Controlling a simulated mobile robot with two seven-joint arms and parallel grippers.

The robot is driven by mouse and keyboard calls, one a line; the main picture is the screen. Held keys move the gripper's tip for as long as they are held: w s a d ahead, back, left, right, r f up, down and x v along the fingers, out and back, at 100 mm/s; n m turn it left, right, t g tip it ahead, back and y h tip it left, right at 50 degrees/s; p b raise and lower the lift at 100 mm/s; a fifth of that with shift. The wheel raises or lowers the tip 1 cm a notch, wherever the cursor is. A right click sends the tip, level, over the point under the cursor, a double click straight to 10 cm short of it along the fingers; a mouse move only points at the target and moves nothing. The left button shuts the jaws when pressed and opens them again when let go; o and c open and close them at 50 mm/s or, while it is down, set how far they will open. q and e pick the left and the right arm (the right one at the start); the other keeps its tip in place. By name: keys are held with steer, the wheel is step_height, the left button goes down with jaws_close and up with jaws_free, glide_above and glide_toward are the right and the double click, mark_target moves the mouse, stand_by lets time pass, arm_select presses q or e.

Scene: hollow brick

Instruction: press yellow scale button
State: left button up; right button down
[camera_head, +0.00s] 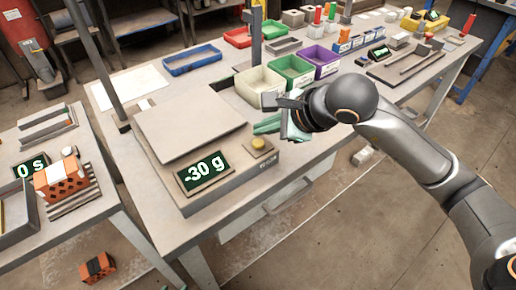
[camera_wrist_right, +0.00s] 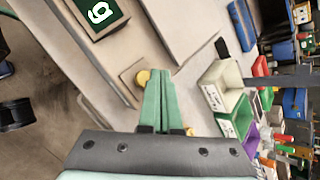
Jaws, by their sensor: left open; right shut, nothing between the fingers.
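The scale (camera_head: 195,135) stands on the middle table with a flat grey plate, and its display (camera_head: 204,172) reads -30 g. The yellow button (camera_head: 258,143) sits on a small square base at the scale's right front. The button also shows in the right wrist view (camera_wrist_right: 143,77), just left of my green fingertips. My right gripper (camera_head: 262,127) is shut and empty, close to the button; in the right wrist view its fingers (camera_wrist_right: 161,72) are together and partly overlap the button's edge. I cannot tell whether they touch it. My left gripper is not in view.
White, green and purple bins (camera_head: 262,92) stand right behind the scale, with a blue tray (camera_head: 192,60) behind its plate. A metal post (camera_head: 97,65) rises at the left. A side table holds an orange hollow brick (camera_head: 62,180) and a 0 s display (camera_head: 31,165).

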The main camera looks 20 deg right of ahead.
steer(key=shift+f, duration=0.25)
stand_by(1.2)
stand_by(0.7)
steer(key=shift+f+b, duration=0.45)
steer(key=shift+b, duration=0.25)
steer(key=shift+f+b, duration=0.35)
steer(key=shift+b, duration=0.15)
stand_by(0.3)
steer(key=shift+r, duration=0.15)
steer(key=shift+r+p, duration=0.45)
steer(key=shift+r, duration=0.2)
